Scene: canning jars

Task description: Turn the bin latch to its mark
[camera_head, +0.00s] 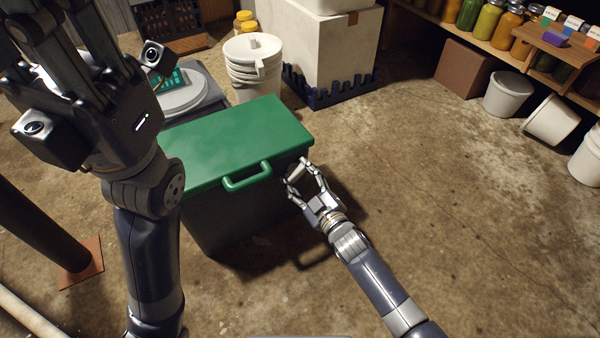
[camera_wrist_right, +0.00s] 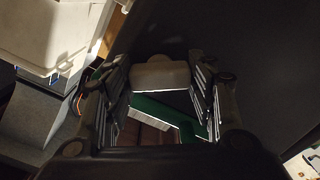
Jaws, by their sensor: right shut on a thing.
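The bin (camera_head: 235,215) has a dark body and a green lid (camera_head: 240,135) with a green front handle (camera_head: 247,177); the lid is down. My right gripper (camera_head: 297,178) is at the bin's right front side, just below the lid. It is shut on a pale, rounded latch piece (camera_wrist_right: 160,74), which sits between the fingers in the right wrist view. In the head view the fingers mostly cover the latch. I cannot make out the mark. My left gripper (camera_head: 70,50) is raised at upper left, close to the camera; its fingertips are cut off or unclear.
White buckets (camera_head: 253,70) and a white box (camera_head: 320,50) on a dark pallet stand behind the bin. A scale (camera_head: 185,92) is at its back left. A dark post (camera_head: 40,230) stands at left. Shelves with jars are at upper right. The floor (camera_head: 450,200) at right is clear.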

